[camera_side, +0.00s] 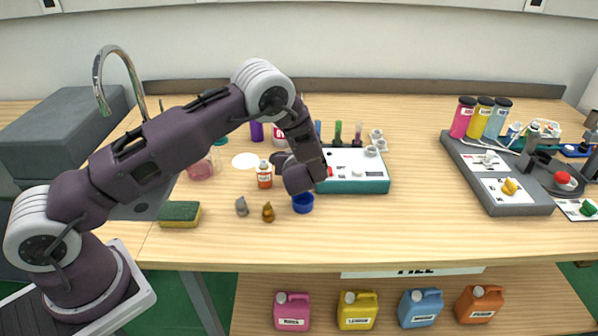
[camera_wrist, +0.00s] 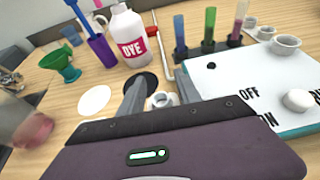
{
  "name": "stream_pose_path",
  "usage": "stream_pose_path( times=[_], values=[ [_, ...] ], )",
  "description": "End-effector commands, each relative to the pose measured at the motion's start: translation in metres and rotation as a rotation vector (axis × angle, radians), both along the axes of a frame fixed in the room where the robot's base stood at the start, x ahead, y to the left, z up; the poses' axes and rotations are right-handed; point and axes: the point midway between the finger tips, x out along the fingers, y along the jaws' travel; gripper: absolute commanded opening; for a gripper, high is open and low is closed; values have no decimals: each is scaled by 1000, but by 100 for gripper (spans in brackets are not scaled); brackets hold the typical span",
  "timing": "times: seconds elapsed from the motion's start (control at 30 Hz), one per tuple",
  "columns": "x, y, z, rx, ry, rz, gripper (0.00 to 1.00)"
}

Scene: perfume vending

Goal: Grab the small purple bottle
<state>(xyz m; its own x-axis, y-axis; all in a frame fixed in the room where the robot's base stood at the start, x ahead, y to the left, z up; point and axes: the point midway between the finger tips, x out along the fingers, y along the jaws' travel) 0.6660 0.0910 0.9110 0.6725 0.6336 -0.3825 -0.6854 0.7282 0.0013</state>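I cannot clearly make out a small purple bottle in either view. The clearest purple thing is an upright purple container (camera_side: 256,131) at the back, left of my wrist; the wrist view shows it with tools sticking out (camera_wrist: 101,49). My gripper (camera_wrist: 157,76) points toward the back of the table. Its two grey fingers are apart, with nothing visibly held. A small white cup (camera_wrist: 161,99) shows between them, low in the wrist view. In the side view, my wrist hides much of the gripper.
A white dye bottle (camera_wrist: 127,38) stands just beyond the fingers. A rack of coloured tubes (camera_wrist: 208,42) and a white-topped switch box (camera_side: 357,177) are to the right. A green funnel (camera_wrist: 61,65) is left. An orange-labelled bottle (camera_side: 264,175) and blue cup (camera_side: 303,204) stand nearer the front.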

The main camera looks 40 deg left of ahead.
Motion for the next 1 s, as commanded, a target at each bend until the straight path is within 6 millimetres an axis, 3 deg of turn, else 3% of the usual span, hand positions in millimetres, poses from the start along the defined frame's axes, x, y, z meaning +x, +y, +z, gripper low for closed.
stream_pose_path(
  times=[0.13, 0.33, 0.67, 0.77, 1.0],
  values=[
    [0, 0, 0, 0, 0, 0, 40],
    [-1, 0, 0, -1, -1, 0, 1],
    [0, 0, 2, -1, -1, 1, 0],
    [0, 0, 17, -1, -5, 2, 0],
    [0, -1, 78, -2, -6, 1, 0]
  ],
)
